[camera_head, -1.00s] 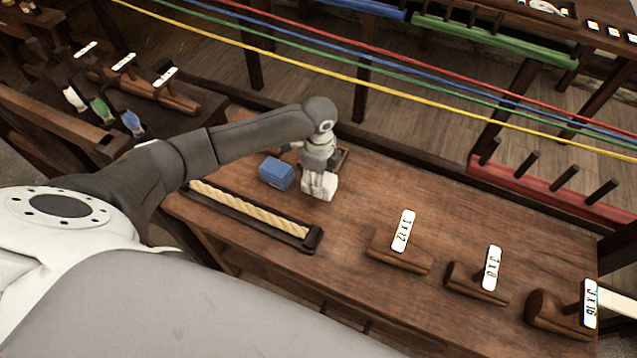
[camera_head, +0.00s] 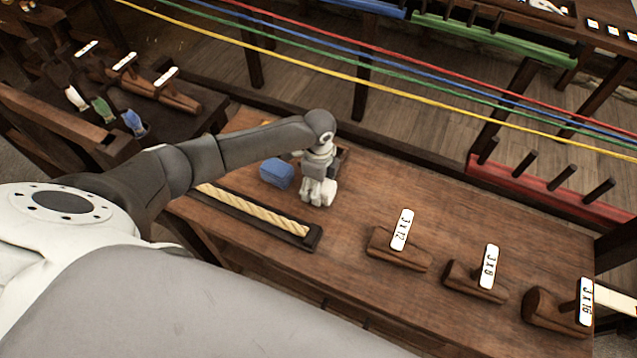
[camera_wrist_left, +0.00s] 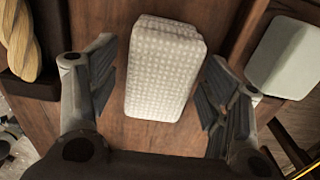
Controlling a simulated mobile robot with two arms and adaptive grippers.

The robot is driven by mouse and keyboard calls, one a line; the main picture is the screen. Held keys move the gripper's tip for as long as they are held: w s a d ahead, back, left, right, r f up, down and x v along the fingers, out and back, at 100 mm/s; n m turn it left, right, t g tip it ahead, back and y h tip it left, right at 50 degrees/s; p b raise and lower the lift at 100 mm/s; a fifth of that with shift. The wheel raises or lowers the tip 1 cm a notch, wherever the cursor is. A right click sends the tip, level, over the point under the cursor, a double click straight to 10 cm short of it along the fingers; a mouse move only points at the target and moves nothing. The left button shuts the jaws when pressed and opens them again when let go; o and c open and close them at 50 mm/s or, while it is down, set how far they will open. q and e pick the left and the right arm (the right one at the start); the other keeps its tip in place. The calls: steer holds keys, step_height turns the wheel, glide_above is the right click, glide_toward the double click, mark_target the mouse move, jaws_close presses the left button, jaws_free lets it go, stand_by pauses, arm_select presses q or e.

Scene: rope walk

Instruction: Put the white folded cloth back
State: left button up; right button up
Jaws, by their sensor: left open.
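The white folded cloth (camera_wrist_left: 165,70) lies on the wooden bench and has a dimpled, woven surface. In the left wrist view it is between the two spread fingers of my left gripper (camera_wrist_left: 158,75), with a gap on each side. In the head view my left gripper (camera_head: 318,187) points down over the bench, and the white cloth (camera_head: 329,191) is partly hidden behind its fingers. My right gripper is not in view.
A blue folded cloth (camera_head: 276,173) lies just left of the gripper. A rope (camera_head: 260,215) lies in a dark holder. Labelled wooden tools (camera_head: 398,250) stand to the right. Coloured lines stretch behind.

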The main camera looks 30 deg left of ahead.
arm_select(q)
steer(key=shift+r, duration=0.1)
step_height(320, 180, up, 12)
steer(key=b, duration=0.2)
stand_by(0.3)
